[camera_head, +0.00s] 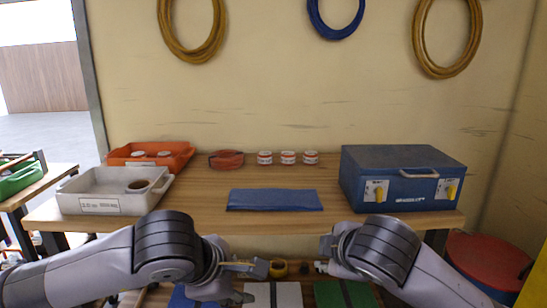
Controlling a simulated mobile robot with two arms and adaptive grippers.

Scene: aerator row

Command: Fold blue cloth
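The blue cloth (275,200) lies flat on the wooden table as a long narrow strip, near the middle of the front edge. My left gripper (254,282) is in front of the table and below its front edge, with its fingers apart and nothing between them. My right gripper (322,256) is also in front of the table, to the right of the left one. Its fingers look apart and empty. Neither gripper touches the cloth.
On the wooden table (200,200) stand a grey tray (85,204), an orange tray (125,150), an orange round item (226,160), three small white-and-red jars (288,158) and a blue case (400,165). The tabletop around the cloth is clear. A red-lidded drum (487,260) stands at right.

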